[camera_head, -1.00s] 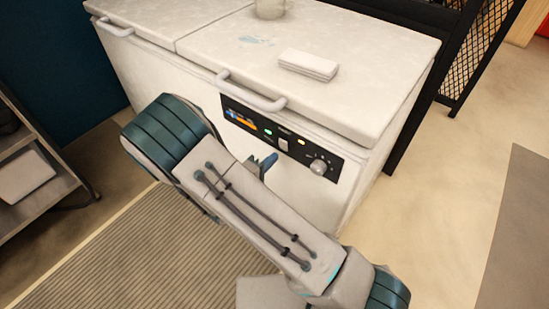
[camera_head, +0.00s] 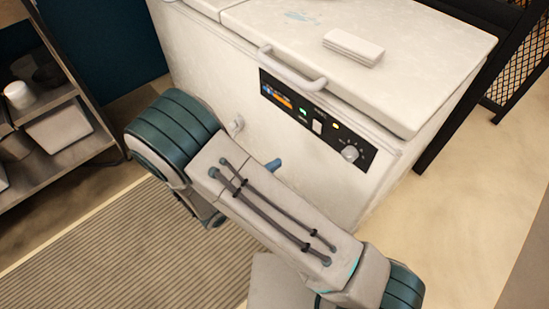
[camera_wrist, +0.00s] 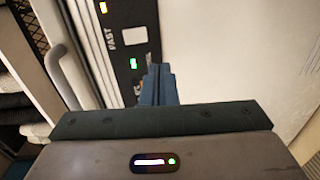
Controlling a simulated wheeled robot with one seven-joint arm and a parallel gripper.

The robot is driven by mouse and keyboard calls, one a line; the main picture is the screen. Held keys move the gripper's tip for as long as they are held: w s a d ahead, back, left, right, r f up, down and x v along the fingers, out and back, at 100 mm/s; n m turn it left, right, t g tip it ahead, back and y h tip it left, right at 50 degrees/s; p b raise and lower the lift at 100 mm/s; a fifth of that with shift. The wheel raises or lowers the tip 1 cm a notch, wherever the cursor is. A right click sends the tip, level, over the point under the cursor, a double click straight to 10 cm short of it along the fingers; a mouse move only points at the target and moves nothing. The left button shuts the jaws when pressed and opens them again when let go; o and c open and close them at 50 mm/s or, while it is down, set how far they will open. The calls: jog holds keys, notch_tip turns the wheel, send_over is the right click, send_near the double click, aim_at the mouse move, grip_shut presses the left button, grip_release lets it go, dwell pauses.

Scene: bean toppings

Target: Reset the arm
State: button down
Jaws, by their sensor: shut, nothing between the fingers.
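My gripper shows in the wrist view (camera_wrist: 158,84) with its blue-grey fingers together and nothing between them. It is in front of the white chest freezer's front face, near the black control panel (camera_wrist: 122,50); I cannot tell the exact gap. In the head view my arm is folded across the middle of the picture. Only a small blue piece of the gripper (camera_head: 273,165) shows past the arm, in front of the freezer (camera_head: 215,70). The rest of the gripper is hidden behind the arm.
The freezer lid has a handle (camera_head: 292,70), with a folded white cloth (camera_head: 353,47) on top. A metal shelf (camera_head: 75,165) with items stands at the left. A striped mat (camera_head: 110,240) lies on the floor. A black mesh rack (camera_head: 515,75) stands at the right. Floor at the right is clear.

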jog(key=shift+r, duration=0.1)
jog(key=s+d+r+m+g+y+p, duration=0.1)
jog(key=s+d+r+m+g+p, duration=0.1)
jog(key=d+r+m+g+p, duration=0.4)
jog(key=s+d+r+m+g+y+p, duration=0.1)
jog(key=s+d+r+g, duration=0.1)
jog(key=d+r+g, duration=0.65)
jog(key=s+d+r+m+t+y+p, duration=0.1)
jog(key=s+r+y+p, duration=0.1)
jog(key=r, duration=0.5)
jog(key=s+d+r+m+t+y+p, duration=0.1)
jog(key=s+d+r+t+y+p, duration=0.1)
jog(key=r, duration=0.5)
jog(key=s+d+r+m+t+y+p, duration=0.1)
jog(key=s+d+r+y+p, duration=0.1)
jog(key=r+y, duration=0.3)
jog(key=shift+s+d+r+t+p, duration=0.2)
jog(key=shift+s+r+t+p, duration=0.2)
jog(key=shift+r+p, duration=0.45)
